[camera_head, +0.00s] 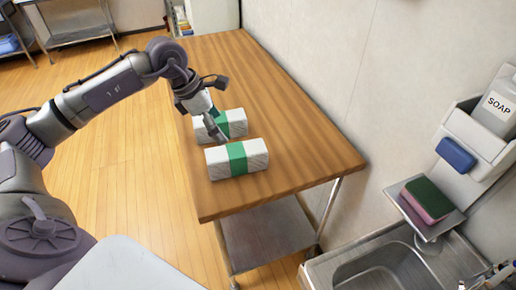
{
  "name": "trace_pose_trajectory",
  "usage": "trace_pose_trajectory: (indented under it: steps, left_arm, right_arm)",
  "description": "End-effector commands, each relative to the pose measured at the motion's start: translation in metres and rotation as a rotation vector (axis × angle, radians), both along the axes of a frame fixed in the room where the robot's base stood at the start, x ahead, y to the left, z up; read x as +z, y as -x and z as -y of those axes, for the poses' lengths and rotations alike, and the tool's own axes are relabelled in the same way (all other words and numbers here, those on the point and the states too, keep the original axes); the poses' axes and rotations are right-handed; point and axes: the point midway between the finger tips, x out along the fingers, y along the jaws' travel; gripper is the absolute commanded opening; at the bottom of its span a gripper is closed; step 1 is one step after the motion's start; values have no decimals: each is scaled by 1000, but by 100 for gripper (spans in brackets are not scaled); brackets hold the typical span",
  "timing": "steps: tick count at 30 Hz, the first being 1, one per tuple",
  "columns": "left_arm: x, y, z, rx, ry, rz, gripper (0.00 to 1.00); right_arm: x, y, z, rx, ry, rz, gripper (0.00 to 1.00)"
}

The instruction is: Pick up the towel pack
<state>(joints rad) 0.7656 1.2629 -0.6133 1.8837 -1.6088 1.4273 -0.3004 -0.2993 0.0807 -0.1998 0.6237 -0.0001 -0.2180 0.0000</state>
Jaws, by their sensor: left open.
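Two towel packs lie on the wooden table (290,110), both white with a green band. The nearer pack (254,157) lies toward the front of the table and is fully in view. The farther pack (235,122) lies just behind it, partly hidden by my left gripper.
A metal sink (385,270) is at the lower right. Above it are a sponge (427,200) on a small shelf, a blue block (456,154) and a soap bottle (496,102). A wall runs along the table's right side. The table's far part is clear.

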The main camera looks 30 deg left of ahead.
Motion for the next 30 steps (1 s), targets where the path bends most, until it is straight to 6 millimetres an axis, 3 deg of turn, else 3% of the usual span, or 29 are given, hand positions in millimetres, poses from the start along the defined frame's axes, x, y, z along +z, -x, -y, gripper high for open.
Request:
trace_pose_trajectory:
  steps: [4, 15, 22, 30]
  left_arm:
    - [-8, -3, 0, 4, -7, 0, 94]
    - [-70, -21, 18, 2, -4, 0, 94]
    - [-84, -25, 21, 3, -4, 0, 94]
    - [-122, -35, 26, 3, -4, -1, 94]
  right_arm:
    - [3, 4, 0, -1, 0, -10, 0]
    - [15, 3, 0, 0, 1, -7, 0]
    - [21, 3, 0, 0, 0, -6, 0]
    - [35, 3, 0, 0, 0, -6, 0]
